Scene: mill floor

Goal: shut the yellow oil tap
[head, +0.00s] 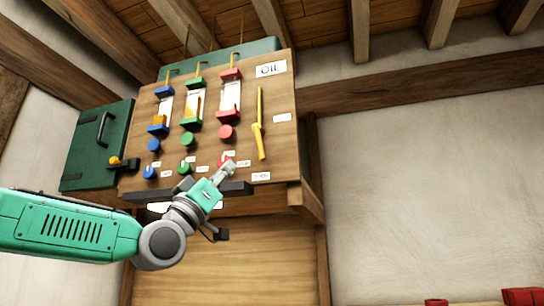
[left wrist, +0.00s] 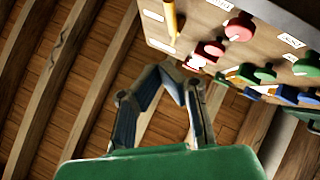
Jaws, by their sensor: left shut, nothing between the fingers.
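A long yellow lever (head: 259,125), which I take for the oil tap, stands nearly upright on the right part of the wooden panel (head: 274,100), below the white "OIL" sign (head: 270,69). Its lower part shows in the left wrist view as an orange-yellow bar (left wrist: 170,18) at the top edge. My left gripper (head: 229,166) is shut and empty, in front of the panel's lower edge, left of and below the lever. It covers part of a lower red knob (head: 222,160). In the left wrist view, the fingertips (left wrist: 174,72) come together below the lever. My right gripper is out of view.
Blue, green and red knobs (head: 226,132) and sight glasses line the panel left of the lever. A dark ledge (head: 236,188) runs under the panel. A green box (head: 97,145) adjoins its left. The wall to the right is clear. Red objects (head: 522,297) show bottom right.

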